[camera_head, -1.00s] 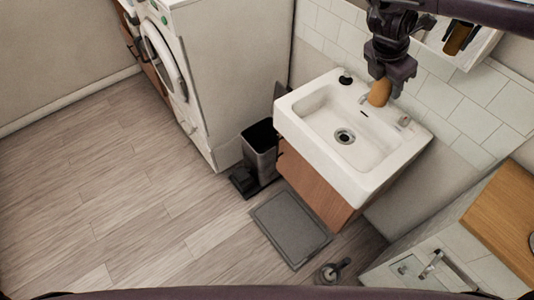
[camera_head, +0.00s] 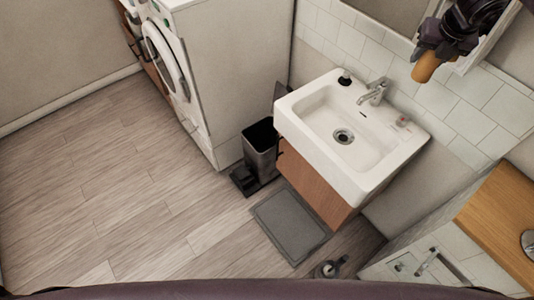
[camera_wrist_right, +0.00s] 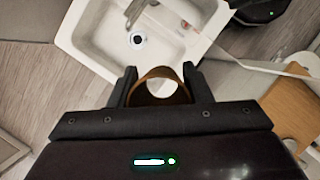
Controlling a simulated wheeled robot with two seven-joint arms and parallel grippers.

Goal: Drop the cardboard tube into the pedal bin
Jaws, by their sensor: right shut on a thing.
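The brown cardboard tube (camera_head: 425,69) is in my right gripper (camera_head: 433,56), high in front of the wall at the upper right, by the mirror cabinet. In the right wrist view the tube (camera_wrist_right: 160,73) shows end-on as a hollow ring between the fingers of the right gripper (camera_wrist_right: 160,88). The gripper is shut on it, with the sink seen beyond. The dark pedal bin (camera_head: 262,150) stands on the floor left of the sink, its top open and its inside dark. The tube is well apart from the bin. My left gripper is not in view.
The white sink (camera_head: 350,170) with a chrome tap (camera_head: 374,92) lies between tube and bin. A washing machine (camera_head: 190,85) is left of the bin. A grey mat (camera_head: 290,226) lies in front. The left floor is clear.

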